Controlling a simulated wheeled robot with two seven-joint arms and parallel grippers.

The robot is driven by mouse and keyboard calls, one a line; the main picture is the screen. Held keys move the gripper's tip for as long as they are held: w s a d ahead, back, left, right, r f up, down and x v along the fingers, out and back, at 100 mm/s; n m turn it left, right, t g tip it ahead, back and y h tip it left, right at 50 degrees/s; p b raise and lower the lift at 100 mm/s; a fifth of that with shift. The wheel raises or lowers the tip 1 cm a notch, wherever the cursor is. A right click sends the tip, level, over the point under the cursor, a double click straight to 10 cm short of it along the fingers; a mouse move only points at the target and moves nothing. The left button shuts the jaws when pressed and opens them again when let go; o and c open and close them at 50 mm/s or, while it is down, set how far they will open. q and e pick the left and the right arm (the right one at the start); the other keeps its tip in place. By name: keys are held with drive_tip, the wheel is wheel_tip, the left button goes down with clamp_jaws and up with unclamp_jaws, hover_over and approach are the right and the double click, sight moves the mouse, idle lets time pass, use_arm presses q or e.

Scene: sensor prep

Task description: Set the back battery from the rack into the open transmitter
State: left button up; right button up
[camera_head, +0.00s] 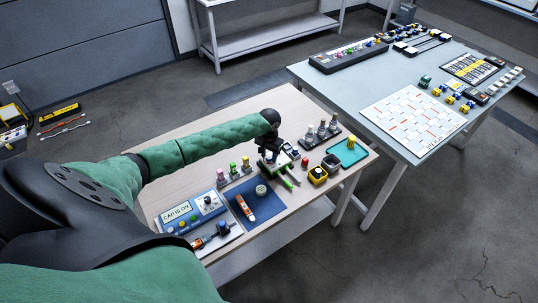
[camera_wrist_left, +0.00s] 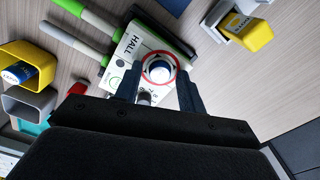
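My left gripper (camera_head: 270,158) is low over the table; its two dark fingertips show in the left wrist view (camera_wrist_left: 160,78). They stand apart on either side of a round blue-and-white end (camera_wrist_left: 161,70) inside a red ring, on a white block marked HALL (camera_wrist_left: 130,47). I see no clear grip on it. A blue battery-like cylinder (camera_wrist_left: 18,73) sits in a yellow holder (camera_wrist_left: 14,52). An orange-and-white device (camera_head: 245,207) lies on the blue mat (camera_head: 265,206); I cannot tell whether it is the transmitter. My right gripper is not in view.
Green-handled tools (camera_head: 287,181) lie beside the gripper. A CAP IS ON panel (camera_head: 188,213) and colored-top posts (camera_head: 234,171) stand left.

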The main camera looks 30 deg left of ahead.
use_arm(q)
drive_tip(key=shift+o, duration=0.9)
drive_tip(key=shift+o, duration=0.8)
drive_tip(key=shift+r+p, duration=0.7)
drive_tip(key=shift+p, duration=0.25)
drive_tip(key=shift+r+p, duration=1.05)
drive_tip(key=shift+r, duration=0.05)
drive_tip(key=shift+r+p, duration=0.5)
drive_tip(key=shift+r, duration=1.3)
